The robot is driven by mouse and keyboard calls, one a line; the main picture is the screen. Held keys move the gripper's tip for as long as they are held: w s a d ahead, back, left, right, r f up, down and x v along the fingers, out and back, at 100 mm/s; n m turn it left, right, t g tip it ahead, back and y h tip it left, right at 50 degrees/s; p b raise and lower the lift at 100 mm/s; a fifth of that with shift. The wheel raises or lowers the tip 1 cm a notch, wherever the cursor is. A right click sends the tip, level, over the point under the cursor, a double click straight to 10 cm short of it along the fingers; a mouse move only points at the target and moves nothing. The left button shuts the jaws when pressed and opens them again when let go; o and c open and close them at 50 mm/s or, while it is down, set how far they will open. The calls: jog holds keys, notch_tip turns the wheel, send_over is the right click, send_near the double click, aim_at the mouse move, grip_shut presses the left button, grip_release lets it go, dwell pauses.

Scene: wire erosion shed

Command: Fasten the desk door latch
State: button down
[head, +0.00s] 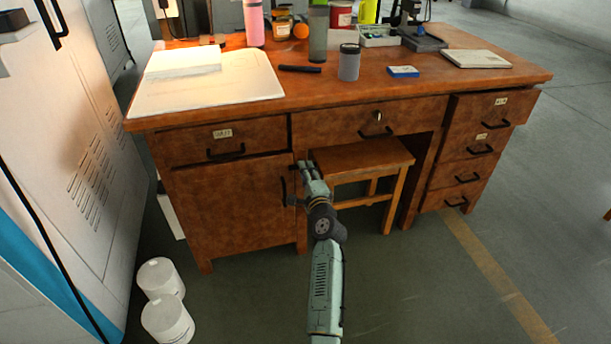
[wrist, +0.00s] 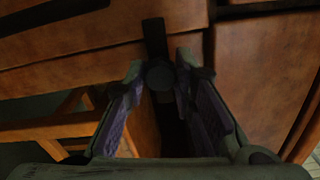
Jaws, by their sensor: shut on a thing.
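The desk door (head: 230,205) is the brown wooden panel at the desk's lower left, with a black upright handle (head: 284,190) near its right edge. In the head view it looks closed or nearly so. My gripper (head: 308,172) is at the upper right edge of the door, by the knee space. In the wrist view, my gripper (wrist: 161,84) has its fingers on either side of a dark round knob (wrist: 159,75) on a dark upright bar, which looks like the latch, and is shut on it. In the head view the gripper hides the latch.
A wooden stool (head: 362,157) stands in the knee space, close to the right of my gripper. A drawer (head: 185,146) sits above the door. Two white buckets (head: 166,320) stand on the floor at left, near a white cabinet (head: 75,150). The floor right of my arm is clear.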

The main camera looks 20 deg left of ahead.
aim_at(303, 138)
dwell(0.4)
jog(key=c, duration=1.3)
grip_release()
jog(key=r, duration=1)
jog(key=shift+d+r, duration=0.2)
jog(key=shift+d, duration=0.05)
jog(key=shift+w+a, duration=0.1)
jog(key=shift+f, duration=0.15)
